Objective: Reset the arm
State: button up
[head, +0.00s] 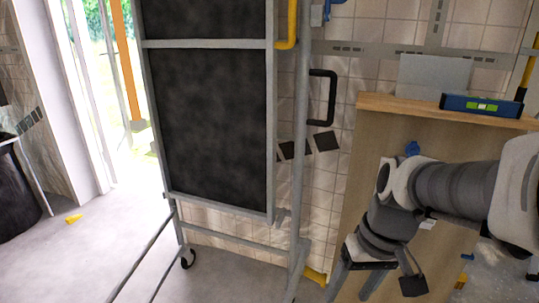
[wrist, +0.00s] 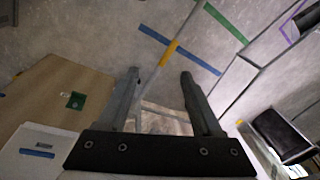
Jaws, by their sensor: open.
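My gripper (head: 356,284) hangs at the lower right of the head view, pointing down, in front of a wooden board. In the wrist view my gripper (wrist: 160,76) shows two dark fingers spread apart with nothing between them. My arm comes in from the right edge and is bent at the wrist. The panel lift's grey metal frame (head: 270,120) stands left of my gripper, apart from it, with dark panels (head: 210,120) upright in it.
A wooden board or cabinet (head: 375,125) stands behind my arm with a blue spirit level (head: 482,106) on its top. A caster (head: 188,258) and low bars of the frame reach across the floor. The floor at left (head: 100,240) is mostly clear, with a small yellow object (head: 74,218).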

jog(key=s+r+t+h+p, duration=0.1)
jog(key=s+r+t+p, duration=0.1)
jog(key=r+p, duration=0.9)
jog(key=s+r+m+t+p, duration=0.1)
jog(key=s+r+t+p, duration=0.1)
jog(key=r+p, duration=0.9)
notch_tip(320, 180, up, 7)
jog(key=shift+s+r+t+h, duration=0.15)
jog(key=shift+s+t+h, duration=0.25)
jog(key=shift+s, duration=0.1)
